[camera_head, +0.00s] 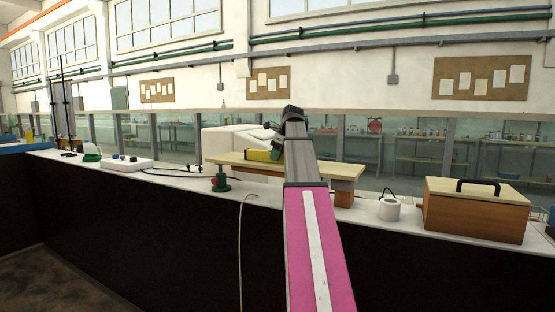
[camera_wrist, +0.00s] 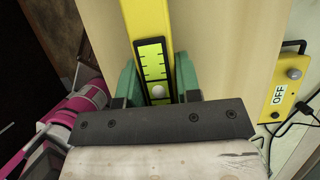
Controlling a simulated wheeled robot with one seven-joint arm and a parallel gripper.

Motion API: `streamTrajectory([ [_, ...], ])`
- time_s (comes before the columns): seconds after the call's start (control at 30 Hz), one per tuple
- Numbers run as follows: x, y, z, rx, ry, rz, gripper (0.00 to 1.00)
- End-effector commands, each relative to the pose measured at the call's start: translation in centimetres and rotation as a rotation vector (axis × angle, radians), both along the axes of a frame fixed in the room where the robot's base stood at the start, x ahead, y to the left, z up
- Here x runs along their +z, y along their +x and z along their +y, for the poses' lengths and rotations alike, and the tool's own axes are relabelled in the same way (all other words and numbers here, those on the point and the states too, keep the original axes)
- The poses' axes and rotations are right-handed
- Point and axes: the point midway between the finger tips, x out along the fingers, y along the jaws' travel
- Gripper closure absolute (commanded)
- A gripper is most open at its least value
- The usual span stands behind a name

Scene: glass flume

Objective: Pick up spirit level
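The gripper's dark palm plate hides the level's near end. In the head view my arm mostly hides the gripper.
The wooden board (camera_head: 230,161) lies raised above the white ledge. A wooden box with a black handle (camera_head: 476,212) and a small white pot (camera_head: 389,209) stand right. A yellow box marked OFF (camera_wrist: 283,92), with cables, is right of the gripper.

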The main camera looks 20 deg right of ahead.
Motion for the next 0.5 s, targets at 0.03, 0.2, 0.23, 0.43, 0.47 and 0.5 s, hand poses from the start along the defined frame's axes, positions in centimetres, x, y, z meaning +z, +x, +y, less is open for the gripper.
streamTrajectory([
  [0.03, 0.01, 0.0, 0.0, 0.0, 0.0, 0.0, 0.97],
  [0.2, 0.04, 0.02, 0.0, 0.0, 0.0, 0.0, 1.0],
  [0.23, 0.04, 0.01, 0.01, 0.0, 0.0, 0.0, 1.0],
  [0.43, 0.41, 0.05, -0.01, 0.001, 0.0, -0.001, 1.0],
  [0.47, 0.59, 0.07, -0.02, 0.001, 0.0, -0.001, 1.0],
  [0.5, 0.88, 0.09, -0.03, 0.001, 0.0, -0.001, 1.0],
])
